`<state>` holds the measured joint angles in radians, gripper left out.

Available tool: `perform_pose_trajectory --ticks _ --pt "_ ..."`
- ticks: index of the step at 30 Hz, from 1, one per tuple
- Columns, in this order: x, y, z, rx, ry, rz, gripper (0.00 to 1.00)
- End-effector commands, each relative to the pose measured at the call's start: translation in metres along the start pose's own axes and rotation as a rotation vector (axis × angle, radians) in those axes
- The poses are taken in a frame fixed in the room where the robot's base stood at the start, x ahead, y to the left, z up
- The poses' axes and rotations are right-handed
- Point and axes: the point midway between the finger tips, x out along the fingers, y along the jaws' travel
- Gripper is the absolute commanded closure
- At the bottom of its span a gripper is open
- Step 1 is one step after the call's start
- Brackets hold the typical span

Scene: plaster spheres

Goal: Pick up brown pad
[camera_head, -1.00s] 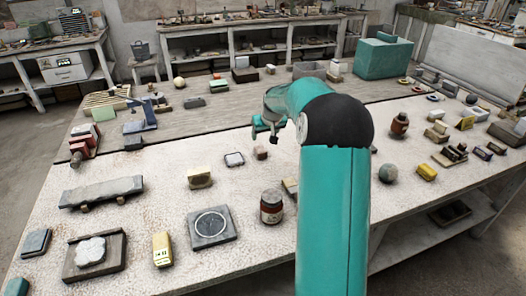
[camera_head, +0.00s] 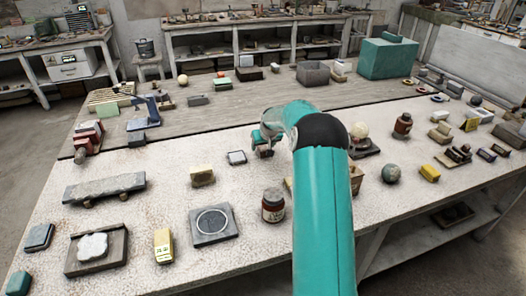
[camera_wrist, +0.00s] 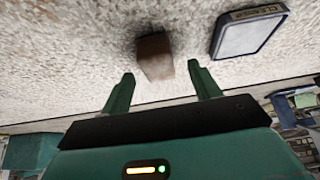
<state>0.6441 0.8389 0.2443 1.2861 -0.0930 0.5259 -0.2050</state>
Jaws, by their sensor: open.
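The brown pad is a small brown block (camera_wrist: 154,57) on the pale speckled tabletop. In the wrist view it lies just ahead of my gripper (camera_wrist: 160,72), roughly between the lines of the two green fingers. The fingers are spread apart and nothing is held between them. In the head view my gripper (camera_head: 262,141) is low over the table at the block (camera_head: 265,152), covering part of it. Whether a fingertip touches the block cannot be told.
A dark-framed pale tile (camera_wrist: 248,32) lies close beside the block; it also shows in the head view (camera_head: 237,157). Bare tabletop lies left of the tile.

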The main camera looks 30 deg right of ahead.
Motion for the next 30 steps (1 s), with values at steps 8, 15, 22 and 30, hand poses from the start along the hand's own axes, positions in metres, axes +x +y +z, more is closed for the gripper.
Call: perform_pose_trajectory --ticks 8,15,22,30 --pt "0.025 0.002 0.0 0.001 0.001 0.0 0.38" --pt "0.025 0.002 0.0 0.001 0.0 0.0 0.54" --pt "0.025 0.002 0.0 0.001 0.0 0.0 0.86" --pt "0.023 0.002 -0.001 0.001 0.001 0.0 0.86"
